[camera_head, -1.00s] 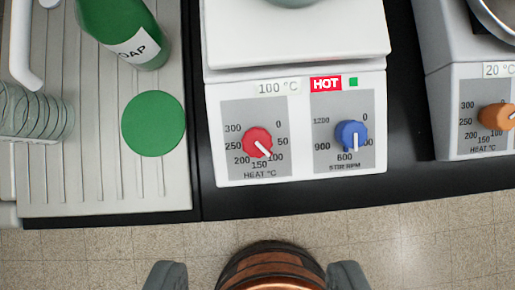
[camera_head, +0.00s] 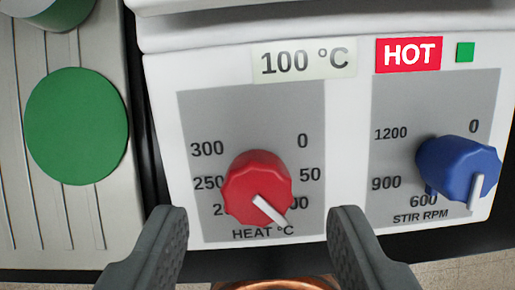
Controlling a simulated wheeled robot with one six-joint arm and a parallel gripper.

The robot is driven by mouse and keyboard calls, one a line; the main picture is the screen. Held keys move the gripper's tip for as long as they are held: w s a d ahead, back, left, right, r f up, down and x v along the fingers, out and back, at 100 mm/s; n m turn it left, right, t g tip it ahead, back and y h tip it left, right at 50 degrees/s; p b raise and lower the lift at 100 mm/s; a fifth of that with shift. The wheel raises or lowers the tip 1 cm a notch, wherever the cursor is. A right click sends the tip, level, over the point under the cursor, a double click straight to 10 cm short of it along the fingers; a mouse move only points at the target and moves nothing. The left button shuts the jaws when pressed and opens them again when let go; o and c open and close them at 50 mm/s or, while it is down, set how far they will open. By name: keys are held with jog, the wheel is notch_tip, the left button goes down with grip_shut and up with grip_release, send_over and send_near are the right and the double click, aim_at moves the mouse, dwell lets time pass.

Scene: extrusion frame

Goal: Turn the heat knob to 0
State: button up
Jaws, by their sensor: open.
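The red heat knob (camera_head: 257,186) sits on the left grey dial panel of the white hotplate (camera_head: 350,130). Its white pointer aims down and to the right, near the partly hidden 100 mark. The 0 mark (camera_head: 303,141) is at the dial's upper right. A display above reads 100 °C (camera_head: 304,61), with a red HOT label (camera_head: 408,54) and a green square beside it. My gripper (camera_head: 258,222) is open, one finger to the lower left of the knob and one to its lower right in the picture. Neither finger appears to touch the knob.
The blue stir knob (camera_head: 458,168) is to the right on the same front, its pointer aiming down. A green disc (camera_head: 76,126) lies on the ribbed white drainboard (camera_head: 40,217) at left, with the green bottle (camera_head: 62,12) behind it. A dark gap separates drainboard and hotplate.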

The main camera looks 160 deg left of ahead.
aim_at(257, 206)
jog(key=shift+x, duration=1.65)
jog(key=c, duration=1)
